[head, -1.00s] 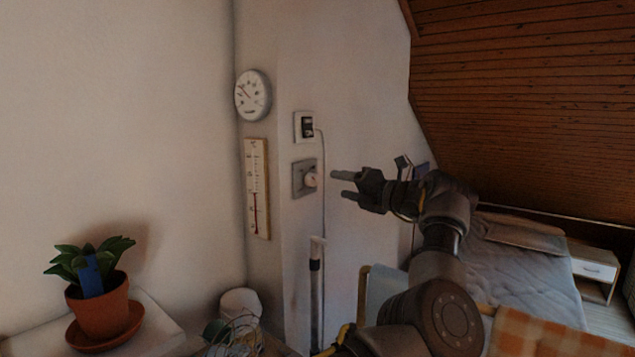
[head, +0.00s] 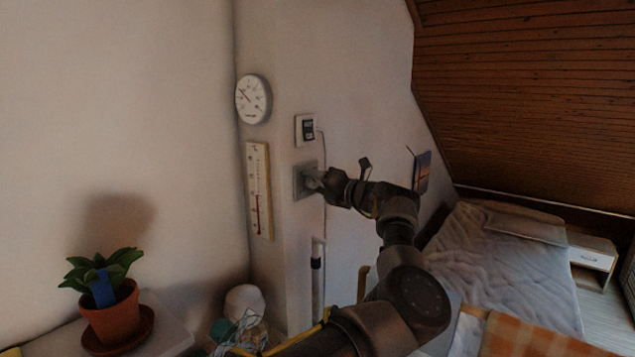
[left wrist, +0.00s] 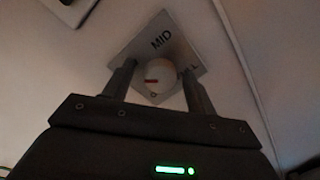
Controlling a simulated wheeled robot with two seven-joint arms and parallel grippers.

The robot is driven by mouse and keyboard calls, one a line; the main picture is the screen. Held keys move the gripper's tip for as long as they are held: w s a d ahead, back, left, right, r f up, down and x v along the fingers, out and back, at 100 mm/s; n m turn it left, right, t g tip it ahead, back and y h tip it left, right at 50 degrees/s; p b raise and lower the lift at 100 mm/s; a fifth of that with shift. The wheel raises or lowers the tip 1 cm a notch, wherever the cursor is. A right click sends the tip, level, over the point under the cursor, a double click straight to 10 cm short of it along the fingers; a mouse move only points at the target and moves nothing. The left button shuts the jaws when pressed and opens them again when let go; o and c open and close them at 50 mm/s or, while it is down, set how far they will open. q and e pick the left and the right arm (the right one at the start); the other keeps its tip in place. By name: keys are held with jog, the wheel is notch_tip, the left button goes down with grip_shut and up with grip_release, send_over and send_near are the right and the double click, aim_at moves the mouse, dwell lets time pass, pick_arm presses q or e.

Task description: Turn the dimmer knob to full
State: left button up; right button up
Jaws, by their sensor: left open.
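The dimmer is a square grey plate (head: 299,182) on the wall pillar; its knob is mostly hidden behind my gripper in the head view. In the left wrist view the round white knob (left wrist: 160,82) carries a red mark pointing left. The plate (left wrist: 150,50) there reads "MID" at the top, and a word ending in "LL" at the right is partly covered by a finger. My left gripper (head: 318,180) is at the plate, open, with one finger on each side of the knob; whether they touch it I cannot tell. My right gripper is not in view.
A switch or socket (head: 306,130) with a cable sits just above the dimmer. A round dial (head: 253,98) and a thermometer (head: 259,190) hang to the left. A potted plant (head: 110,317) stands lower left. A bed (head: 500,265) lies to the right.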

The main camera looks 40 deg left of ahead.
pick_arm(q)
jog(key=shift+c, duration=0.5)
jog(key=c, duration=0.9)
